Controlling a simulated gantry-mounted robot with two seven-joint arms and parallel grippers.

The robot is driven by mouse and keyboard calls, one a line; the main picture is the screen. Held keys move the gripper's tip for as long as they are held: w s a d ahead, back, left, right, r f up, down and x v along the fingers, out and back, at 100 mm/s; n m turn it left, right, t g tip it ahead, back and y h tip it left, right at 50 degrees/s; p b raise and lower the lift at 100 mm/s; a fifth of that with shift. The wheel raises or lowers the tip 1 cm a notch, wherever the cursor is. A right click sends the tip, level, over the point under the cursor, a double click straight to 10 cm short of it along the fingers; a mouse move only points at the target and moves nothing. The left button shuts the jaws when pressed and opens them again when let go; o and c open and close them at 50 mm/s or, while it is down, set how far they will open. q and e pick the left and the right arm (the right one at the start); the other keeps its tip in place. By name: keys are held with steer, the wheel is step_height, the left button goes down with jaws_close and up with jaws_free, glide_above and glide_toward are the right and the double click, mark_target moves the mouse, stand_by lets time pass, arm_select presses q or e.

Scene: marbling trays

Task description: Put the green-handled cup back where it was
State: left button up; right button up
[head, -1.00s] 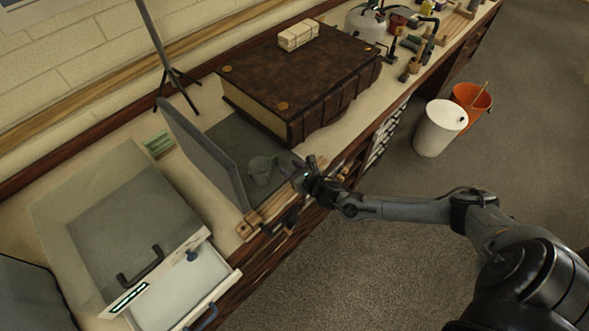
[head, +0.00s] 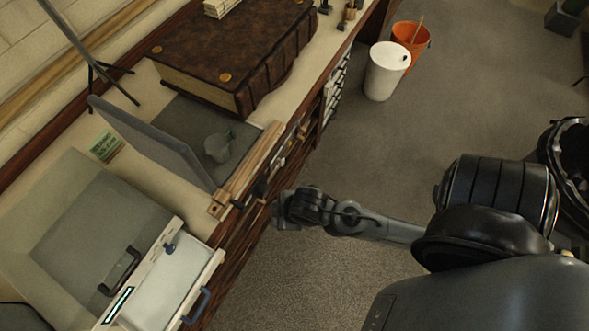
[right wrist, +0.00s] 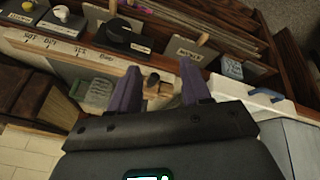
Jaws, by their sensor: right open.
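The cup (head: 217,148) is small and grey-green with a green handle (head: 230,136). In the head view it stands upright on a dark grey surface (head: 190,113) between an upright grey panel (head: 150,138) and the wooden front rail. My right gripper (head: 281,211) is apart from it, out past the counter's front edge. In the right wrist view its two purple fingers (right wrist: 160,86) are spread, with nothing held between them. My left gripper is in neither view.
A large brown book (head: 235,45) lies behind the cup. A tripod stand (head: 95,75) stands at the wall. White (head: 385,75) and orange (head: 412,38) buckets stand on the floor.

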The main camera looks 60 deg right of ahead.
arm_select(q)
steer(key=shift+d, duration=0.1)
arm_select(e)
steer(key=s+m, duration=0.1)
steer(key=s+r+m, duration=0.1)
steer(key=s+m, duration=0.1)
steer(key=s+d+r+m+g, duration=0.1)
steer(key=shift+s, duration=0.2)
